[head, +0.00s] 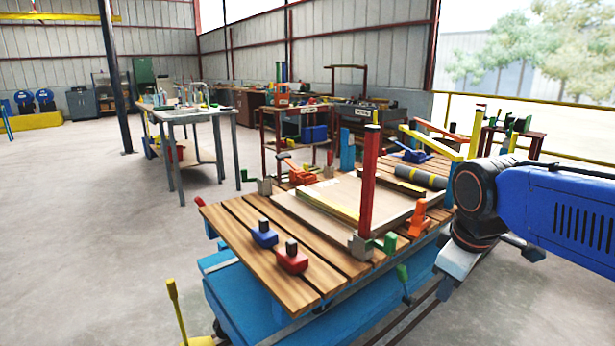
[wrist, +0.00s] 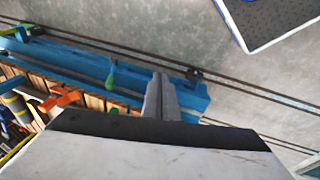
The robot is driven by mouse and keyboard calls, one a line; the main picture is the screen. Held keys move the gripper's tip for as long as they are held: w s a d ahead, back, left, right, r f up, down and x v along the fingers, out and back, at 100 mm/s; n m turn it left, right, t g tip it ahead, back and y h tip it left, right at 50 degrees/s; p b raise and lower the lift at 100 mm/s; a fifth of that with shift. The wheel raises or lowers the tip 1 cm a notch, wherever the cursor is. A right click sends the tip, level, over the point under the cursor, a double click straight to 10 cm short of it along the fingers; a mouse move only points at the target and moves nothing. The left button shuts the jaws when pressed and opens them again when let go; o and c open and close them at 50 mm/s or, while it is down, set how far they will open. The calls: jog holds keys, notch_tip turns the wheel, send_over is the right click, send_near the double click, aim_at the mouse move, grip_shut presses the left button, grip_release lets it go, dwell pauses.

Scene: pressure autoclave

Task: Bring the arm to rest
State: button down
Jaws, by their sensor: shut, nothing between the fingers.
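My arm (head: 560,210) is blue and reaches in from the right edge of the head view, beside the right end of a blue cart with a wooden slatted top. Its wrist hangs down at the cart's right side. In the wrist view my gripper (wrist: 160,88) shows two grey fingers together, shut and empty. Below them the view shows the blue cart frame (wrist: 75,57) and the concrete floor. The fingertips cannot be made out in the head view.
The slatted cart top (head: 230,222) carries a wooden board, a red post (head: 369,180), a grey cylinder (head: 420,177) and several coloured clamps. A grey table (head: 190,113) stands behind left. Dark rails (wrist: 250,95) run along the floor by the cart. Open floor (head: 90,230) lies left.

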jog(key=s+d+f+m+t, duration=0.1)
jog(key=s+d+f+m, duration=0.1)
jog(key=s+f+m, duration=0.5)
jog(key=s+m, duration=0.1)
jog(key=s, duration=0.1)
jog(key=shift+s+f+t+y, duration=0.2)
jog(key=shift+s+t+y, duration=0.1)
dwell(0.4)
